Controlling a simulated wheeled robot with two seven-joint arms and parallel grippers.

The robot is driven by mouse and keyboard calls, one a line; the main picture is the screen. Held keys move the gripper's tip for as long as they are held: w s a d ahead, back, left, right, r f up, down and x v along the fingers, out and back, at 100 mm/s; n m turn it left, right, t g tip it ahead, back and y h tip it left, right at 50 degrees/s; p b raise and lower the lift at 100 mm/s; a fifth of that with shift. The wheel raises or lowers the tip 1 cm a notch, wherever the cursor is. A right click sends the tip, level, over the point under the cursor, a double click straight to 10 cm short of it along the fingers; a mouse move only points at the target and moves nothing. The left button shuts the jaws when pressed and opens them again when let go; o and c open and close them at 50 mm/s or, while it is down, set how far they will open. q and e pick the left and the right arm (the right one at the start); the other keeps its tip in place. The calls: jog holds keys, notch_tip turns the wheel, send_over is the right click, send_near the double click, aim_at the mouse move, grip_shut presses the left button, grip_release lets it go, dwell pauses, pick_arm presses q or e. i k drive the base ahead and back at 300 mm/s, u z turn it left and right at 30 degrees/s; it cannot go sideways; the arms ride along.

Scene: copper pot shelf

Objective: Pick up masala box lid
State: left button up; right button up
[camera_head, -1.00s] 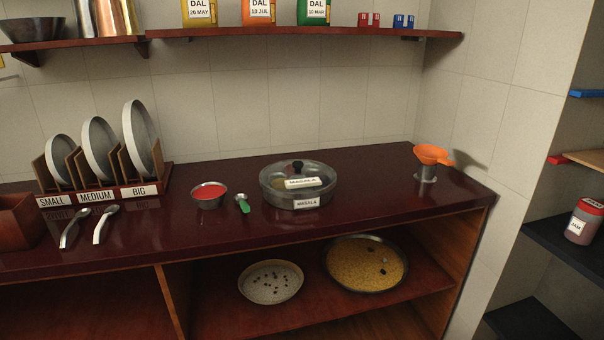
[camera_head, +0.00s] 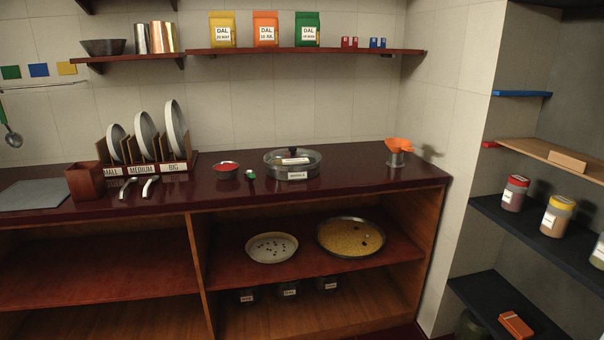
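The masala box (camera_head: 271,169) is a round metal container on the dark red counter, a little right of the middle. Its clear lid (camera_head: 312,158) with a dark knob (camera_head: 293,151) sits on top of it. A white label lies across the lid and another is on the box's front side. Neither of my grippers shows in the head view.
On the counter (camera_head: 350,187), a bowl of red powder (camera_head: 226,171) and a green-handled spoon (camera_head: 250,175) stand left of the box. An orange funnel (camera_head: 398,146) on a metal cup is at right. A plate rack (camera_head: 178,167) is at left. A shelf (camera_head: 350,51) hangs above.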

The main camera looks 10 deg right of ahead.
aim_at(292, 157)
jog(key=z, duration=0.65)
jog(key=i, duration=1.25)
jog(key=u, duration=0.6)
